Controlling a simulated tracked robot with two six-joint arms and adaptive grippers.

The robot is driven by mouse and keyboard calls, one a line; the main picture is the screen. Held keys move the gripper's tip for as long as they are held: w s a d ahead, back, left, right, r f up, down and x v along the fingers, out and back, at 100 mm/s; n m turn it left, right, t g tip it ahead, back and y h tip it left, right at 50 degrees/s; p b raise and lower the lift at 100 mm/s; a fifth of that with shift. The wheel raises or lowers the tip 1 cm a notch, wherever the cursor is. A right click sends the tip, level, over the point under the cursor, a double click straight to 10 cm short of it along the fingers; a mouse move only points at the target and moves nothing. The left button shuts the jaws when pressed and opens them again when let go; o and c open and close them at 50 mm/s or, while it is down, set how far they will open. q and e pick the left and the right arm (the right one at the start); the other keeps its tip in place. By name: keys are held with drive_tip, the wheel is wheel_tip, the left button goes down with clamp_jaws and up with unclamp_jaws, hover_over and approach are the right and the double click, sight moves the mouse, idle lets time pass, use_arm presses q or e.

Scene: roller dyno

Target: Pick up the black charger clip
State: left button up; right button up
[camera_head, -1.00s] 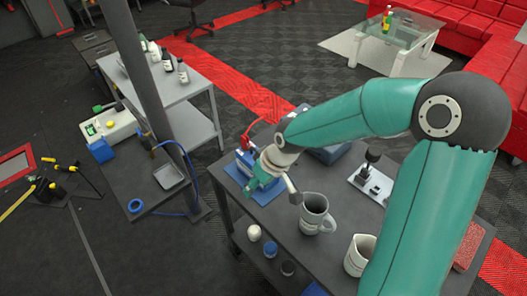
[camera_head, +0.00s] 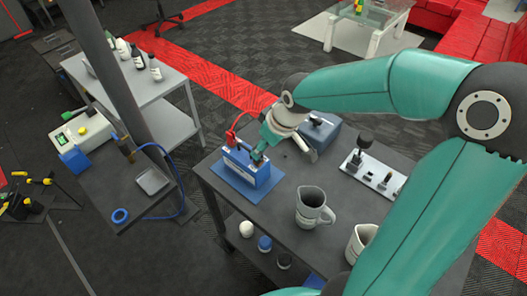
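A blue battery (camera_head: 246,171) stands on a blue mat (camera_head: 232,188) at the left end of the dark workbench (camera_head: 274,226). A red clip with a red cable (camera_head: 231,136) is at its left end. My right gripper (camera_head: 286,153) comes in from the right and is just above and behind the battery's right end. Its two fingers are spread apart, one close to the battery top and one over the bench. A small dark piece (camera_head: 258,158) at the battery's right end may be the black charger clip; the finger partly hides it. My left gripper is not in view.
A blue-grey box (camera_head: 321,131) stands behind the gripper. A metal jug (camera_head: 311,207) stands in front, with a second jug (camera_head: 360,240) partly behind my arm. A white tray (camera_head: 372,178) with dark parts lies to the right. A pole (camera_head: 108,80) rises left of the bench.

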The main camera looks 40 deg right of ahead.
drive_tip(key=shift+p+x, duration=0.55)
drive_tip(key=shift+x, duration=2.7)
drive_tip(key=shift+d, duration=0.1)
clamp_jaws()
drive_tip(key=shift+r, duration=0.2)
